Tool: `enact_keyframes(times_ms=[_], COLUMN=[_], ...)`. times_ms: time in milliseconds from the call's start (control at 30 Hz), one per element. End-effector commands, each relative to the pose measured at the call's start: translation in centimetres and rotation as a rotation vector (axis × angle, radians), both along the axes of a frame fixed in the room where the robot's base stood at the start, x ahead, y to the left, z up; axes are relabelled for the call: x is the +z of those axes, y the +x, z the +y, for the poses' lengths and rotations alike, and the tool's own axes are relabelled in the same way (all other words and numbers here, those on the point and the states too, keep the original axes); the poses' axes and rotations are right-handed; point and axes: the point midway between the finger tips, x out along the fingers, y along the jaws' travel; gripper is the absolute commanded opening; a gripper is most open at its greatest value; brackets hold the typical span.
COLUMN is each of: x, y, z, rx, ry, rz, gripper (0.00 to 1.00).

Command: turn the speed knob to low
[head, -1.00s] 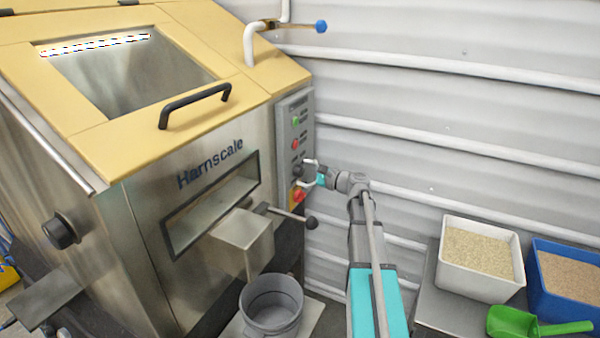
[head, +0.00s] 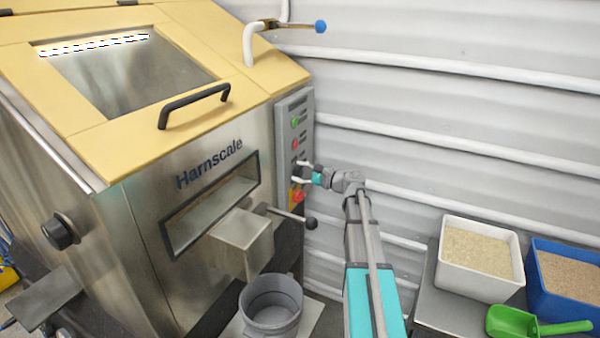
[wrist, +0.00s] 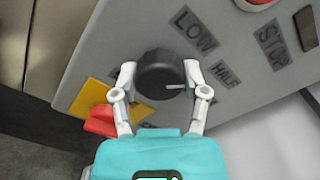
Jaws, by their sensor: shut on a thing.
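The speed knob (wrist: 158,72) is round and black with a white pointer line, on the grey control panel (head: 307,110) of the Harnscale machine. In the wrist view the pointer points right, toward my right finger and below the HALF label (wrist: 226,74). The LOW label (wrist: 195,30) is up and to the right of the knob. Another label under the right finger is mostly hidden. My gripper (wrist: 159,80) has its two white fingers shut on the knob, one on each side. In the head view my gripper (head: 302,172) is at the panel, and the knob is hard to make out.
The STOP label (wrist: 272,43) and a red button (head: 295,143) are higher on the panel. A black-knobbed lever (head: 311,223) sticks out below. Corrugated wall stands right of the panel.

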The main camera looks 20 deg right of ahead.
Motion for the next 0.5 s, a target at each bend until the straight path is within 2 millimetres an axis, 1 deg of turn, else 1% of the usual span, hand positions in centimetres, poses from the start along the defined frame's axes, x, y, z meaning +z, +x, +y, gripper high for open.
enact_keyframes(times_ms=[267, 500], x=[0.07, 0.08], y=[0.1, 0.11], z=[-0.01, 0.02], rx=[-0.006, -0.005], ry=[-0.016, -0.091], rz=[-0.016, -0.075], gripper=[0.11, 0.11])
